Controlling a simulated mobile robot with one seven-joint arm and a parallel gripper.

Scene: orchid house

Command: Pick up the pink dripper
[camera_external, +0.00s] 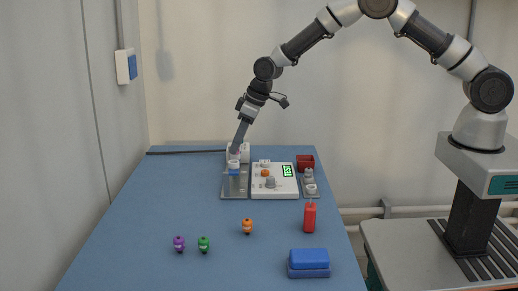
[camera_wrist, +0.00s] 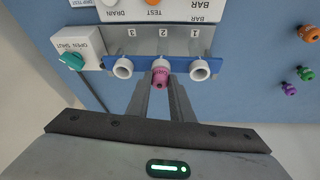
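The pink dripper (camera_wrist: 160,79) sits at the mouth of the middle white port, marked 2, on the blue manifold bar (camera_wrist: 178,65). My gripper (camera_wrist: 160,84) reaches it with one finger on each side, and the fingers look closed on it. In the external view my gripper (camera_external: 236,148) points down at the grey fixture (camera_external: 229,188) at the back of the table. The dripper is mostly hidden there by the fingers.
Purple (camera_external: 179,243), green (camera_external: 203,244) and orange (camera_external: 247,226) drippers stand loose on the blue table. Beside the fixture is a white panel (camera_external: 285,186) with a green display. A red tool (camera_external: 309,218) and a blue block (camera_external: 309,261) lie nearer. The table's left side is clear.

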